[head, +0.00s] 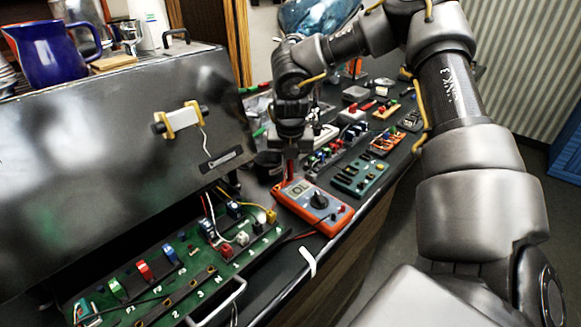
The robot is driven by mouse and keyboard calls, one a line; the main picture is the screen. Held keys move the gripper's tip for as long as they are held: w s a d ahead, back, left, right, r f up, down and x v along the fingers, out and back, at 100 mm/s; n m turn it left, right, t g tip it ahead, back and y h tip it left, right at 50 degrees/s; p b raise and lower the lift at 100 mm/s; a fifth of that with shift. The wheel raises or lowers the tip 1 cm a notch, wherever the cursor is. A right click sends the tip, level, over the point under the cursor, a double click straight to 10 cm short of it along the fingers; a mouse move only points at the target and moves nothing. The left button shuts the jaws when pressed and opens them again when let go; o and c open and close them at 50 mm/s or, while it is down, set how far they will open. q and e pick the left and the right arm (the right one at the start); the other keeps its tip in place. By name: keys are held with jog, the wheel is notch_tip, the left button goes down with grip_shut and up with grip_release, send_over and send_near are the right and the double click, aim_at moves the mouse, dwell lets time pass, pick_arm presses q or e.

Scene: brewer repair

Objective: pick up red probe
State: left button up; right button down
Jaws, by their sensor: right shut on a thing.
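My right gripper (291,150) points down above the counter, just behind the orange multimeter. It is shut on a thin red piece, which looks like the red probe (291,170). The probe hangs about upright below the jaws, and its upper part is hidden by them. I cannot tell whether its lower end touches anything. The orange multimeter (333,216) has a grey face with a black dial and lies on the dark counter. A red lead (298,237) shows beside it. My left gripper is not in view.
The large metal brewer housing (90,160) stands at the left, with a green terminal board (150,318) in front of it. A green circuit board (360,178) and several small parts crowd the counter behind the meter. A blue pitcher (50,60) stands on the housing. Open floor lies right.

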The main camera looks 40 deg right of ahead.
notch_tip(320, 180, up, 18)
dwell(0.5)
